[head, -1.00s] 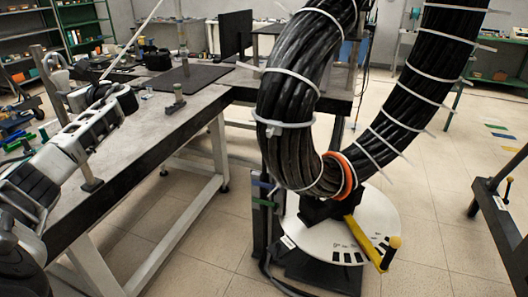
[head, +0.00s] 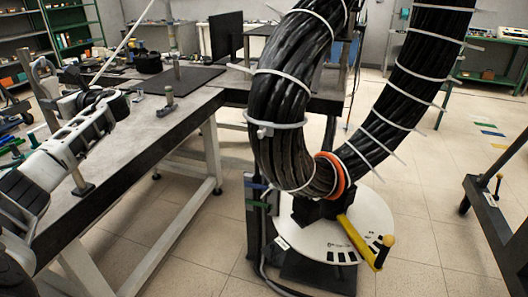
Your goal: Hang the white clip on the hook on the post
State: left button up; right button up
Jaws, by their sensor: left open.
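My left arm comes in from the left, with its gripper (head: 122,98) over the grey workbench (head: 185,112). The gripper looks open and empty, well to the left of the cable bundle; its fingertips are small and hard to make out. A thick white band with a small block, which may be the white clip (head: 280,126), sits around the black cable bundle (head: 275,95). A dark upright post (head: 256,225) with small blue and green parts stands below the bundle. I cannot make out a hook on it for certain. My right gripper is not in view.
An orange ring (head: 338,175) circles the bundle low down. Below it are a white round plate (head: 320,240) and a yellow lever (head: 358,240). A short metal stand (head: 169,101) and a dark mat (head: 188,78) are on the workbench. A dark bench edge (head: 500,225) is at right.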

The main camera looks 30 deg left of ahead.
pick_arm(q)
jog(key=b+v, duration=0.2)
jog(key=v, duration=1.3)
jog(key=w+d+f+m+t+h, duration=0.1)
jog(key=w+d+f+t+h, duration=0.15)
jog(key=d+f, duration=0.45)
jog(key=w+d+f+m+t+h, duration=0.1)
jog(key=w+d+f+t+h, duration=0.2)
jog(key=f, duration=0.7)
jog(key=w+d+f+m+t+h, duration=0.1)
jog(key=w+d+f+t, duration=0.1)
jog(key=d+f+t, duration=0.5)
jog(key=s+d+f+n+h, duration=0.4)
jog(key=d+f+h, duration=0.3)
jog(key=d+f, duration=0.65)
jog(key=s+d+n+t+h, duration=0.1)
jog(key=s+d+n+h, duration=0.2)
jog(key=d, duration=0.6)
jog(key=s+d+f+n+h, duration=0.1)
jog(key=s+d+n+h, duration=0.3)
jog(key=s+d+n, duration=0.4)
jog(key=d, duration=0.2)
jog(key=shift+d+f+n+t, duration=0.3)
jog(key=shift+n+t, duration=0.05)
jog(key=shift+n, duration=0.05)
jog(key=shift+s, duration=0.1)
